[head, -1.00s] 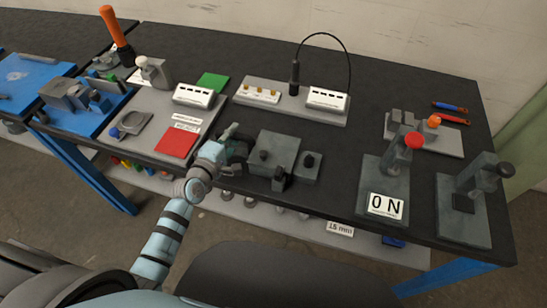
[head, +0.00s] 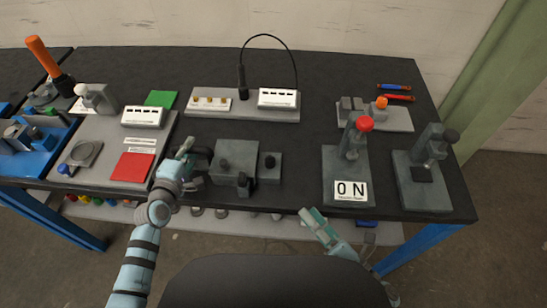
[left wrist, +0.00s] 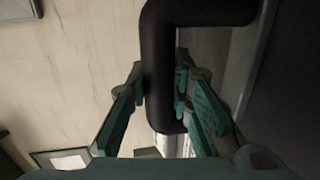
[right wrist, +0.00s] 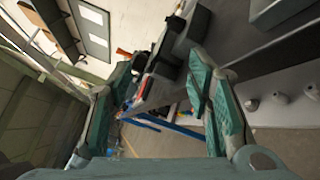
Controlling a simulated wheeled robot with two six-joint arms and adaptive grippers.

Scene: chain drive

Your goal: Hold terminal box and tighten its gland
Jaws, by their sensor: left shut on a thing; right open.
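A grey block-shaped fixture (head: 232,152) with black knobs stands at the front middle of the bench; I take it for the terminal box. Which knob is the gland, I cannot tell. My left gripper (head: 196,158) is at the block's left side. In the left wrist view, the left gripper (left wrist: 160,100) is shut on a black bent bar (left wrist: 159,60), which runs between its fingers. Where that bar joins the block is hidden. My right gripper (head: 313,217) is low by the bench's front edge, right of the block. In the right wrist view it (right wrist: 158,95) is open and empty.
A stand marked "0 N" (head: 338,160) with a red knob and another grey stand (head: 418,190) are at the right. A panel with a red pad (head: 132,167) is at the left. A grey strip (head: 245,112) with a looped black cable is behind.

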